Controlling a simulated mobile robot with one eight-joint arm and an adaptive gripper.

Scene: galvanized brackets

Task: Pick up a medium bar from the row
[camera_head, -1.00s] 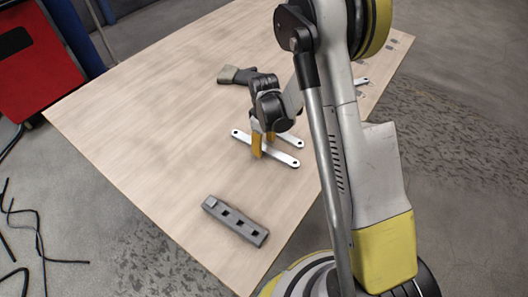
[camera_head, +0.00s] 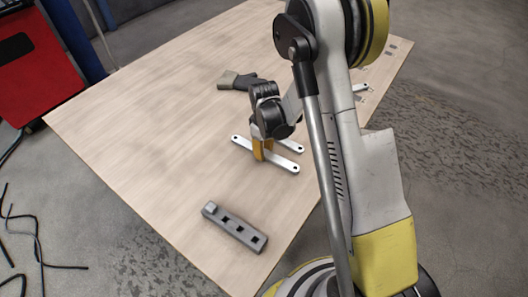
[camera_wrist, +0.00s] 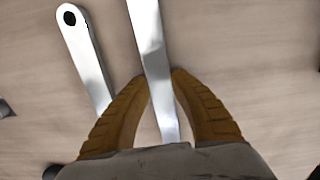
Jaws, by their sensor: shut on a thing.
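My gripper (camera_head: 263,151) is low over the table, its yellow fingers shut on a flat silver metal bar (camera_head: 284,161) with a hole near each end. In the wrist view the held bar (camera_wrist: 153,50) runs up between the two fingertips (camera_wrist: 160,90). A second silver bar (camera_head: 290,145) lies close behind it, mostly hidden by the gripper. In the wrist view this second bar (camera_wrist: 84,60) is left of the fingers, its round hole at the top. I cannot tell whether the held bar is clear of the table.
A grey block with several square holes (camera_head: 235,226) lies near the table's front edge. Another small metal piece (camera_head: 361,87) lies at the right, partly behind my arm. The left of the wooden table (camera_head: 130,110) is clear.

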